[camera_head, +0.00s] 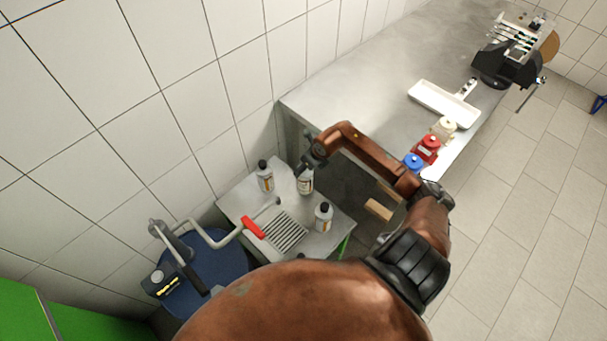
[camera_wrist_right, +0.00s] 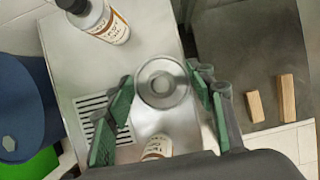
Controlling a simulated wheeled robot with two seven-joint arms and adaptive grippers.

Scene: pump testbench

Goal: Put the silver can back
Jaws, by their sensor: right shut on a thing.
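My right gripper (camera_head: 311,163) reaches in over the small side table (camera_head: 238,197). It is shut on the silver can (camera_head: 305,184), whose round metal top (camera_wrist_right: 163,83) sits between the green finger pads in the right wrist view. The can appears upright. I cannot tell whether its base touches the table. My left gripper is in neither view.
A black-capped bottle (camera_head: 265,178) stands left of the can, another (camera_head: 323,218) in front. A grooved drain (camera_head: 284,232) and red-handled tool (camera_head: 252,227) are near. Red (camera_head: 427,149) and blue (camera_head: 413,162) containers and a white tray (camera_head: 444,103) occupy the long bench.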

